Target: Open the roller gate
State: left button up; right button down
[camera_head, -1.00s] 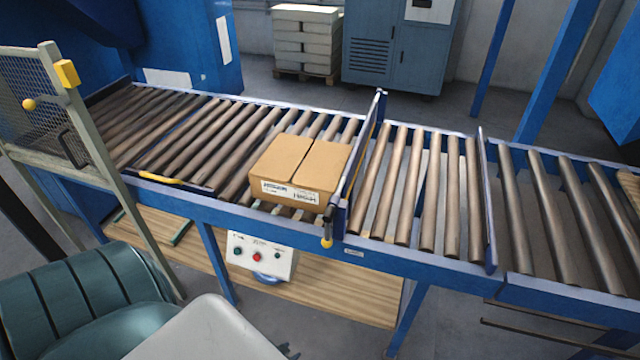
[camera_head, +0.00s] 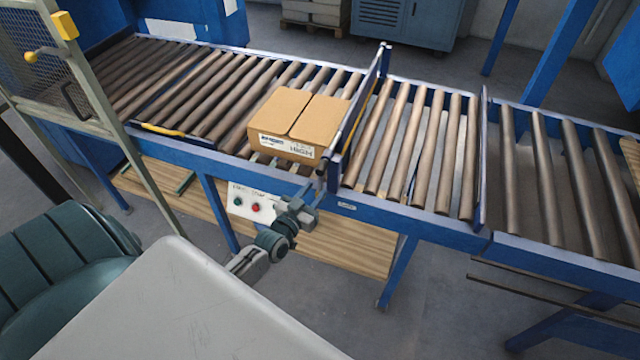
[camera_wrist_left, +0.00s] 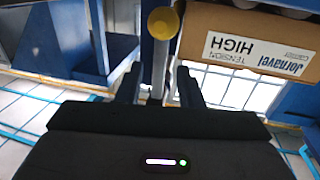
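The roller gate (camera_head: 360,115) is a blue upright panel standing across the roller conveyor, just right of a cardboard box. My left gripper (camera_head: 314,190) is at the gate's near lower end, in front of the conveyor's front rail. In the left wrist view, a handle rod with a yellow knob (camera_wrist_left: 162,23) runs between the two spread dark fingers of my left gripper (camera_wrist_left: 158,84). I see gaps beside the rod, so the fingers look open around it. My right gripper is not in view.
The cardboard box (camera_head: 298,122) rests on the rollers close to the gate's left side. A second blue upright plate (camera_head: 482,160) stands further right. A control box (camera_head: 240,203) hangs below the rail, beside my left arm. A mesh guard (camera_head: 38,50) stands at left.

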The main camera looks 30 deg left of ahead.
aim_at(319, 187)
pick_arm(q)
jog(key=shift+w, duration=2.05)
grip_shut()
jog(key=shift+b, duration=0.3)
